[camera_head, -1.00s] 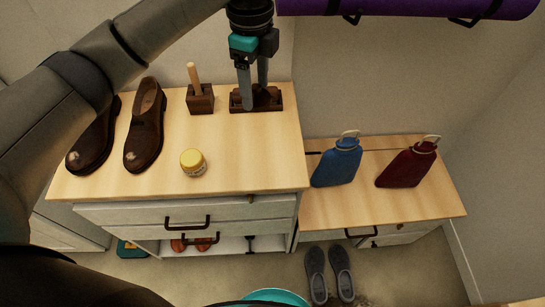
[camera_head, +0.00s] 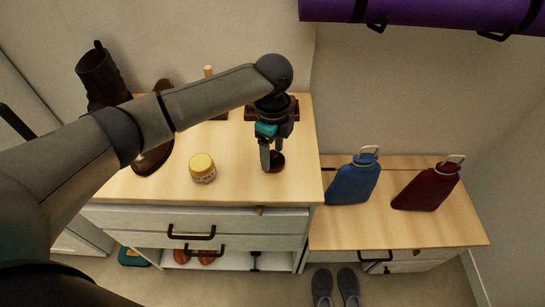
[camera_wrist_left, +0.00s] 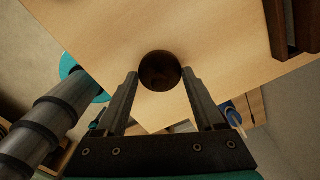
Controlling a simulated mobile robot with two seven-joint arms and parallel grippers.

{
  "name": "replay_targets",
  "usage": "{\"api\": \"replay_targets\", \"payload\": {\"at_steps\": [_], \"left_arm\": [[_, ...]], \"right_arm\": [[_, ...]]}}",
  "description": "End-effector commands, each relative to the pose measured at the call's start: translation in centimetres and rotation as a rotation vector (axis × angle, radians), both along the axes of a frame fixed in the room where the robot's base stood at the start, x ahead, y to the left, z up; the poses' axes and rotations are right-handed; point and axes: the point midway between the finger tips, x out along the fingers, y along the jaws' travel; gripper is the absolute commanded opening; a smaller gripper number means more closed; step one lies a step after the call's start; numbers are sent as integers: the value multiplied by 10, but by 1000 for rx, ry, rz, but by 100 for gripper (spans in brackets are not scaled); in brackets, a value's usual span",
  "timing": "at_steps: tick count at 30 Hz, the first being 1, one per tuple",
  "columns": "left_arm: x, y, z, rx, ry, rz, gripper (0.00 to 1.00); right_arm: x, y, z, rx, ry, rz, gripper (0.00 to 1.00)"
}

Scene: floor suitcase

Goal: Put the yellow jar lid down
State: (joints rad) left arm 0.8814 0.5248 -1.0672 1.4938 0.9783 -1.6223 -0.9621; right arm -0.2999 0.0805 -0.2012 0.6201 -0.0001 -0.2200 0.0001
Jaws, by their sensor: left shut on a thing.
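The yellow jar lid (camera_head: 201,161) sits on top of a small pale jar (camera_head: 203,176), which stands upright on the wooden top of the taller cabinet. My left gripper (camera_head: 271,168) is to the right of the jar, apart from it, pointing down. It is shut on a small round dark brown thing (camera_head: 278,161), which also shows between the fingertips in the left wrist view (camera_wrist_left: 160,71). I cannot tell for sure what this thing is, or whether it touches the cabinet top. My right gripper is not in view.
A dark wooden box (camera_head: 290,108) stands behind my left gripper. The cabinet top (camera_head: 235,185) around the jar is clear.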

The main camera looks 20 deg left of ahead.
Motion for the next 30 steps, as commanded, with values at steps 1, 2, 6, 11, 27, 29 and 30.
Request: {"api": "replay_targets", "payload": {"at_steps": [1,2,6,11,27,29,30], "left_arm": [[0,0,-10,0,1,1,18],[0,0,-13,0,1,0,18],[0,0,-17,-1,-1,-1,18],[0,0,-16,0,-1,-1,18],[0,0,-19,0,-1,0,100],[0,0,-19,0,-1,0,100],[0,0,-18,0,-1,0,100]], "right_arm": [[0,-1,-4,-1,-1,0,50],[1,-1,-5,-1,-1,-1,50],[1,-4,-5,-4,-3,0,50],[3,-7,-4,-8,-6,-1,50],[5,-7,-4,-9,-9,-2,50],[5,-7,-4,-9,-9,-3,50],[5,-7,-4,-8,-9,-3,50]]}}
